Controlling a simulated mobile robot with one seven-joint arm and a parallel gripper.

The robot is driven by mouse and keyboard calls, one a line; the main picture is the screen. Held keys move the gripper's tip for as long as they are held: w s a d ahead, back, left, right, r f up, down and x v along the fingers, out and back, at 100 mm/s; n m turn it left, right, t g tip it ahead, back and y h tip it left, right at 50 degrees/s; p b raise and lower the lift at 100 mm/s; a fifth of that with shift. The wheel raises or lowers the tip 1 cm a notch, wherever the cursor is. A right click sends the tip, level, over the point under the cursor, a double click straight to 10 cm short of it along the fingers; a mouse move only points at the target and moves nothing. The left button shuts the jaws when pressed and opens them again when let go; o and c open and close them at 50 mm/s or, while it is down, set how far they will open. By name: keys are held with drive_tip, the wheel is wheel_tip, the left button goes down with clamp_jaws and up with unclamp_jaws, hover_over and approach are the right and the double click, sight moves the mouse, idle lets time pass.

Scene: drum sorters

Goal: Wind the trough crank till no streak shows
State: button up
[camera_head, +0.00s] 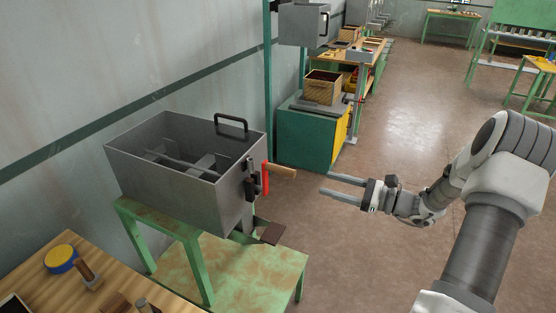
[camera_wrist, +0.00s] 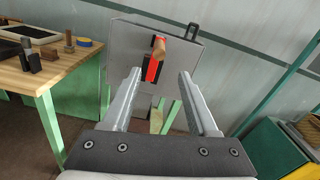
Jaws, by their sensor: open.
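The grey metal trough (camera_head: 165,180) stands on a green frame. The crank has a red arm (camera_head: 265,178) and a light wooden handle (camera_head: 282,170) that sticks out from the trough's right end. In the wrist view the red crank arm (camera_wrist: 153,68) and its wooden handle (camera_wrist: 160,46) are ahead, above and between the fingers. My gripper (camera_head: 325,184) is open and empty, a little right of the handle and apart from it. Its fingers also show in the wrist view (camera_wrist: 160,88).
A wooden bench (camera_head: 55,283) with a yellow-and-blue round item (camera_head: 61,259) is at the lower left. A green cabinet (camera_head: 302,138) with a wooden crate (camera_head: 322,87) stands behind. The floor right of the trough is clear.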

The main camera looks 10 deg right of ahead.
sight(266, 166)
drive_tip(key=p+x, duration=0.1)
drive_tip(key=x, duration=1.5)
drive_tip(key=shift+w+a, duration=0.2)
drive_tip(key=shift+a, duration=0.2)
clamp_jaws()
idle(0.5)
